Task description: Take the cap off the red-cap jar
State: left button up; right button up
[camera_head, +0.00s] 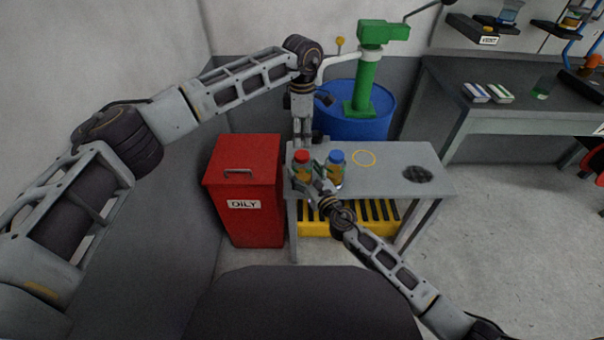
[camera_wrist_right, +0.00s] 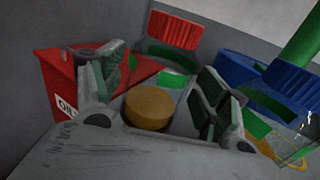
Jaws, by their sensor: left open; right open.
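The red-cap jar (camera_head: 301,158) stands upright at the left end of the grey table. In the right wrist view its red cap (camera_wrist_right: 175,32) is on the clear jar, with orange-brown contents (camera_wrist_right: 150,106) inside. My right gripper (camera_head: 311,178) is open, and its fingers (camera_wrist_right: 158,98) stand on either side of the jar body. I cannot tell whether they touch it. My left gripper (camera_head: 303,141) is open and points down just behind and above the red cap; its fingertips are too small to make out. It does not show in the right wrist view.
A blue-cap jar (camera_head: 336,163) stands close to the right of the red-cap jar. A red bin (camera_head: 243,190) is left of the table; a blue drum (camera_head: 352,128) with a green pump stands behind.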

jog(key=shift+w+a, duration=0.2)
jog(key=shift+w, duration=0.2)
grip_shut()
dwell(0.4)
pick_arm(q)
jog(key=shift+m, duration=0.4)
